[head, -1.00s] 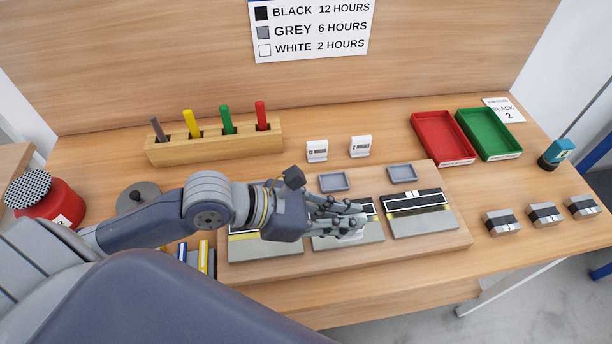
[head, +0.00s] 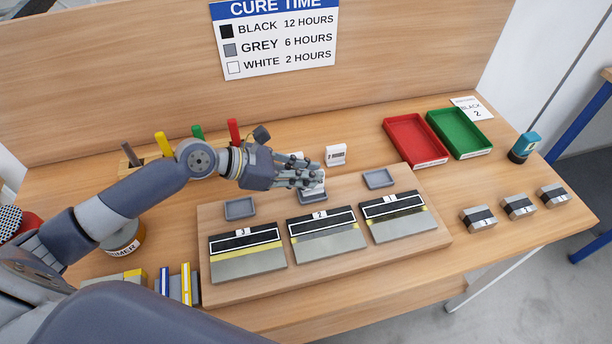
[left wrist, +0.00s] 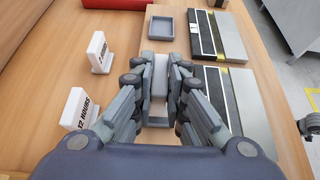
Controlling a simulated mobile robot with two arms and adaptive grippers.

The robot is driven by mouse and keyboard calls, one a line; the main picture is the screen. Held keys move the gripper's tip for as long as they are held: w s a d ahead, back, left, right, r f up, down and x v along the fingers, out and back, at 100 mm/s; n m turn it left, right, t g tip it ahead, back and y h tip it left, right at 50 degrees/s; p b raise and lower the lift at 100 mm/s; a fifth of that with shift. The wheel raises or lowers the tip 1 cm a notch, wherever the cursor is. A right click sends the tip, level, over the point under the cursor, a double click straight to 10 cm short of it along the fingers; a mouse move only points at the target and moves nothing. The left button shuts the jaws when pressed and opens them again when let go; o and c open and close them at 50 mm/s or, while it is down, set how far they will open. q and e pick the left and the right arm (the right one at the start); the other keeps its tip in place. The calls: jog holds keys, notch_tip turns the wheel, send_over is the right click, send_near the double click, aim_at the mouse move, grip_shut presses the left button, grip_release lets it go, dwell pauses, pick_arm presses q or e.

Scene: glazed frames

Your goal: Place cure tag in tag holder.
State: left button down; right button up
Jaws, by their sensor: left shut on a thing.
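My left gripper (head: 312,180) is shut on a white tag (head: 319,187), which stands upright between its fingers in the left wrist view (left wrist: 158,76). No writing shows on its visible side. The tag is at the middle grey tag holder (head: 313,198), a shallow tray behind panel 2; the fingers partly hide the holder in the left wrist view (left wrist: 155,118). I cannot tell whether the tag touches its floor. Empty holders sit behind panel 3 (head: 240,209) and panel 1 (head: 379,179). Part of what looks like my right gripper (left wrist: 309,126) shows at the left wrist view's right edge.
A 12 HOURS tag (left wrist: 82,108) and another white tag (head: 336,155) stand behind the board (head: 440,236). A cure time sign (head: 275,38) lists black 12, grey 6, white 2 hours. Red (head: 415,140) and green (head: 460,133) trays are at the right.

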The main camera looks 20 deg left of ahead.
pick_arm(q)
jog(key=shift+f, duration=0.75)
pick_arm(e)
jog(key=shift+s+a+r, duration=0.1)
jog(key=shift+s+a, duration=0.05)
jog(key=shift+a, duration=0.25)
pick_arm(q)
jog(key=c, duration=1.6)
grip_release()
jog(key=shift+f, duration=0.1)
pick_arm(e)
jog(key=shift+d, duration=0.1)
jog(key=shift+d, duration=0.15)
